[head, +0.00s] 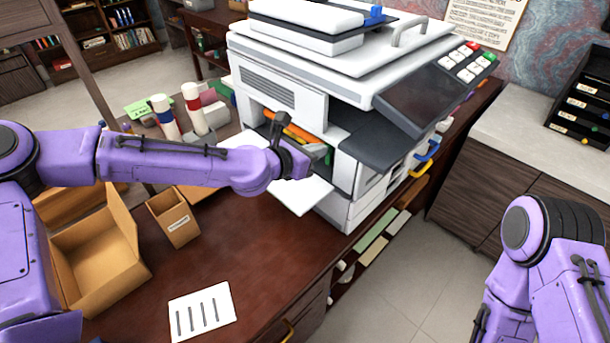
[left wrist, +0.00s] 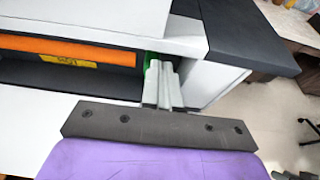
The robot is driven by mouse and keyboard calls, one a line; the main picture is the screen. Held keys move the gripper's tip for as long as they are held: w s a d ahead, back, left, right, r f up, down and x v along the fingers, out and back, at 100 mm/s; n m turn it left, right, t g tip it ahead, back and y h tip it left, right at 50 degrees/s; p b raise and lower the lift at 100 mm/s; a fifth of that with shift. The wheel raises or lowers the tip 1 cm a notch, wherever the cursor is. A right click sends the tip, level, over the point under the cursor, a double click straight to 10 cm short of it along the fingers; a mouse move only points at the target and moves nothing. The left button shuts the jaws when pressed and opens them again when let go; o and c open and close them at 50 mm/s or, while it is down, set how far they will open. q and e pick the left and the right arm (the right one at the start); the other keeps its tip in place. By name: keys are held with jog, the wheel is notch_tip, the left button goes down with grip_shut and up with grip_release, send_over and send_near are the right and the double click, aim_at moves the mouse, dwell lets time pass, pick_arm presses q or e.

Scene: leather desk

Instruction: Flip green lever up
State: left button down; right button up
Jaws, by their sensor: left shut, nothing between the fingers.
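The white printer (head: 290,95) stands on the desk with its side open. Inside are an orange part (head: 290,128) and, close to my left fingers, a green lever (head: 328,154). My left gripper (head: 312,152) is at this opening, shut and empty. In the left wrist view its pale fingers (left wrist: 163,84) are together, and a sliver of the green lever (left wrist: 151,74) shows just behind and left of them. The fingers hide most of the lever, so I cannot tell its tilt or whether they touch it. My right arm is at lower right; its gripper is out of view.
A white flap (head: 300,195) sticks out below the opening. An open cardboard box (head: 98,255), a small brown bin (head: 173,218) and a printed sheet (head: 202,311) are on the desk. White cylinders (head: 193,108) stand behind my left arm. The desk front is mostly clear.

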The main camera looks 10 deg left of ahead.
pick_arm(q)
jog(key=shift+w+d+r, duration=0.1)
jog(key=shift+w+r, duration=0.1)
dwell(0.6)
